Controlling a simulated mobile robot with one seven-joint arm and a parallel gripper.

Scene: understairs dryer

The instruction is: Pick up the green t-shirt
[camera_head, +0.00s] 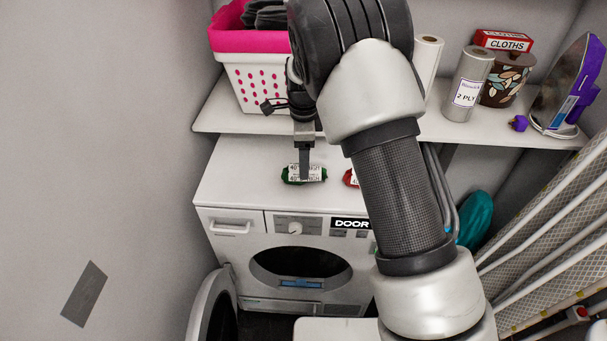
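The green t-shirt (289,175) is a small green roll with a white printed label across its middle. It lies on the white top of the machine. My gripper (304,171) points down from above, with its dark finger overlapping the middle of the roll in the picture. I see the fingers nearly edge-on, so I cannot tell whether they are open or shut, or whether they touch the roll. The finger hides part of the label.
A red labelled roll (350,179) lies to the right, partly behind my arm. The white machine (245,180) has its round door (213,310) open. A shelf (213,116) above holds a pink-and-white basket (245,82), paper rolls (468,84) and a purple iron (567,88).

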